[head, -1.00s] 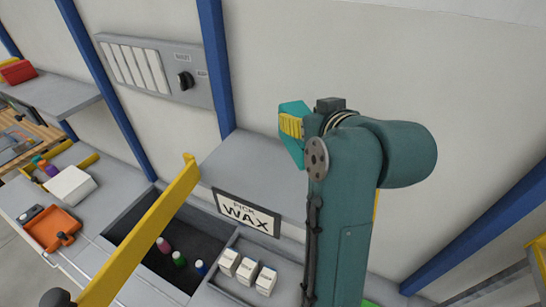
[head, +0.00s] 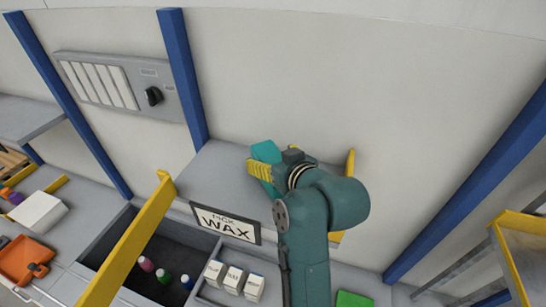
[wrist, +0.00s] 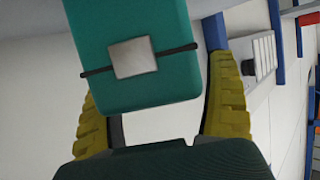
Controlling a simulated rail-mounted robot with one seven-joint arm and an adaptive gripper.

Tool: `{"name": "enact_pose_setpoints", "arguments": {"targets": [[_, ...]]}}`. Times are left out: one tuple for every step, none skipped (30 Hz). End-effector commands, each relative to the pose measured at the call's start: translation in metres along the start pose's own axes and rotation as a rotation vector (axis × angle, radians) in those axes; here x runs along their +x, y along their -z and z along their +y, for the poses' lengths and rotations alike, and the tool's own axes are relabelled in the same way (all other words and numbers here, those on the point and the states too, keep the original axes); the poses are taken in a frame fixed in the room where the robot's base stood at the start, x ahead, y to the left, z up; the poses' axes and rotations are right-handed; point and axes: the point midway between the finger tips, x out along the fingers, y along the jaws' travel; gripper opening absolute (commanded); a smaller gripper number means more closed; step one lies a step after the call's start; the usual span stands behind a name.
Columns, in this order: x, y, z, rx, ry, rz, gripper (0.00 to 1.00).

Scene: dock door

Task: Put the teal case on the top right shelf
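The teal case (head: 266,152) is in my gripper (head: 259,171), between its yellow fingers. In the wrist view the case (wrist: 175,80) has a dark strap and a pale square plate, and sits tilted between the fingers (wrist: 165,105). In the head view the case overlaps the right part of a grey shelf (head: 205,178), which has a "PICK WAX" sign (head: 226,222) on its front edge. I cannot tell whether the case touches the shelf. My arm hides the shelf's right end.
Yellow posts (head: 130,240) stand left and right of the shelf. Below are a dark bin (head: 135,255) with bottles and a tray with white boxes (head: 234,279). Another grey shelf (head: 25,118) is at far left. The shelf's left part is bare.

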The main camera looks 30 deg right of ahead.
Motion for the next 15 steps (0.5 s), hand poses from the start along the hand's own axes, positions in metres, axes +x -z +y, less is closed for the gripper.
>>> {"name": "enact_pose_setpoints", "arguments": {"targets": [[0.0,0.0,0.0,0.0,0.0,0.0,0.87],[0.0,0.0,0.0,0.0,0.0,0.0,0.87],[0.0,0.0,0.0,0.0,0.0,0.0,0.87],[0.0,0.0,0.0,0.0,0.0,0.0,0.87],[0.0,0.0,0.0,0.0,0.0,0.0,0.87],[0.0,0.0,0.0,0.0,0.0,0.0,0.87],[0.0,0.001,0.0,0.0,0.0,0.0,0.87],[-0.001,0.002,0.0,0.0,0.0,0.001,0.87],[-0.002,0.003,0.0,0.0,0.0,0.001,0.87],[-0.004,0.002,0.0,0.0,-0.001,0.001,0.87],[-0.008,0.001,0.001,0.0,-0.001,0.001,0.87],[-0.015,0.001,0.001,-0.001,-0.002,0.003,0.87],[-0.02,0.001,0.001,-0.001,-0.002,0.003,0.87],[-0.027,0.0,0.001,-0.001,-0.002,0.003,0.87],[-0.037,0.0,0.001,0.0,-0.003,0.004,0.87]]}}
